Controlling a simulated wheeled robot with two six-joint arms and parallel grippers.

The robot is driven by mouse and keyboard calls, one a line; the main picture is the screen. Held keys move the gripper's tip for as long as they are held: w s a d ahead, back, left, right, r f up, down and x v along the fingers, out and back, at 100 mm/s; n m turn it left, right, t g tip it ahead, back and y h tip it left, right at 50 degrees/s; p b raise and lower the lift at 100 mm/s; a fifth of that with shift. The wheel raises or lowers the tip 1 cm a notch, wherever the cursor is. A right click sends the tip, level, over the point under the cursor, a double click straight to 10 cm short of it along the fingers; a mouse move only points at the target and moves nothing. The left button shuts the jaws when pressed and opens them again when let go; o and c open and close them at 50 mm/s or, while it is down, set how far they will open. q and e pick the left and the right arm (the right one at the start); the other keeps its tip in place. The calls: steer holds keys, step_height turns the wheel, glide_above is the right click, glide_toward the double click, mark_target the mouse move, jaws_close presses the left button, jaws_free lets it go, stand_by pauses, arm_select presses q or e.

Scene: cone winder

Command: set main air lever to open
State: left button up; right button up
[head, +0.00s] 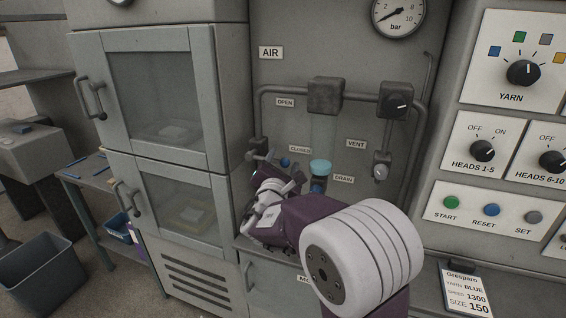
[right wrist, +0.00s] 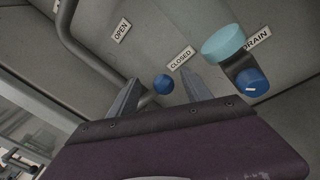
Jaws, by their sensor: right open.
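The main air lever shows by its blue ball knob (head: 285,162), beside the CLOSED label (head: 300,149) and below the OPEN label (head: 285,102). My right gripper (head: 279,166) is at the lever, with its two fingers apart. In the right wrist view, the blue knob (right wrist: 163,84) appears between the fingertips of the open right gripper (right wrist: 158,86); I cannot tell whether either finger touches it. Much of the lever's arm is hidden by the gripper. My left gripper is not in view.
A teal bowl (head: 320,166) with a blue drain knob (head: 317,185) is close right of the gripper. Pipes (head: 265,110) frame the air panel. A vent valve (head: 381,172) is farther right. A cabinet with glass doors (head: 165,100) stands at left.

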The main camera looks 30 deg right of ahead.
jaws_close()
steer(key=shift+s, duration=0.1)
